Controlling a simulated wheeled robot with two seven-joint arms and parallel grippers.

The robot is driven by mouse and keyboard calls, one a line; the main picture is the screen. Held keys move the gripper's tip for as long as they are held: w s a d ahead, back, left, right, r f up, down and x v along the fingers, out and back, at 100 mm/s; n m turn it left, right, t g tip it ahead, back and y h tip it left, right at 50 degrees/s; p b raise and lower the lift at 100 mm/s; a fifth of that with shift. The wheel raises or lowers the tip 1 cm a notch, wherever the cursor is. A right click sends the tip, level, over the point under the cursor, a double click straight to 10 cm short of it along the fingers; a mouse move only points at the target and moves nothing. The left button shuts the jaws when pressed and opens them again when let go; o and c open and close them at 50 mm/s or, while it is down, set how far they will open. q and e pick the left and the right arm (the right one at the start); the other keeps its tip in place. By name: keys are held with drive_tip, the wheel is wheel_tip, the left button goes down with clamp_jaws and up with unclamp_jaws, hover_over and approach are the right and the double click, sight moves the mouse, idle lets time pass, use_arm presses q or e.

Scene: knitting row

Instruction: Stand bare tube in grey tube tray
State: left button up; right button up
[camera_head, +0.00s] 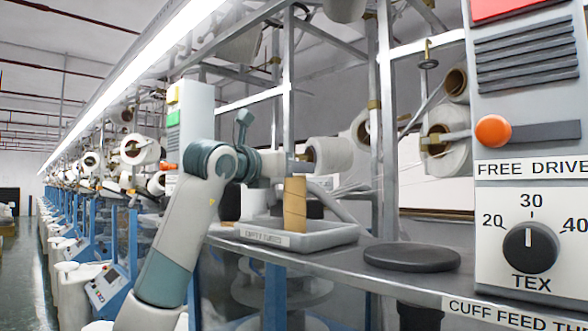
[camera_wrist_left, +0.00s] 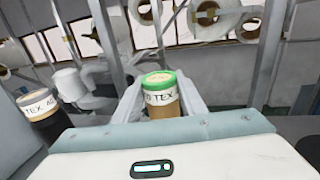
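The bare tube (camera_head: 295,205) is brown and stands upright over the grey tube tray (camera_head: 330,240), its lower end within the tray's rim. I cannot tell whether its foot touches the tray floor. My left gripper (camera_head: 298,168) is at the tube's top end. The fingers hide the tube's top in the head view. My right gripper is not in view.
A dark round disc (camera_head: 411,257) lies on the shelf right of the tray. A control panel with a dial (camera_head: 531,247) stands at the right. A dark TEX-labelled tube (camera_wrist_left: 42,112) is at the left in the wrist view. Metal posts and yarn cones (camera_head: 330,155) stand behind.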

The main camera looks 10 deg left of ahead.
use_arm(q)
drive_tip(key=o, duration=0.4)
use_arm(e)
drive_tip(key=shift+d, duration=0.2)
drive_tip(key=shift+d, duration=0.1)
use_arm(q)
drive_tip(key=shift+r, duration=0.15)
drive_tip(key=shift+s+a+b, duration=0.2)
drive_tip(key=shift+s+b, duration=0.1)
drive_tip(key=shift+s, duration=0.2)
drive_tip(key=b+v, duration=0.5)
drive_tip(key=v, duration=0.6)
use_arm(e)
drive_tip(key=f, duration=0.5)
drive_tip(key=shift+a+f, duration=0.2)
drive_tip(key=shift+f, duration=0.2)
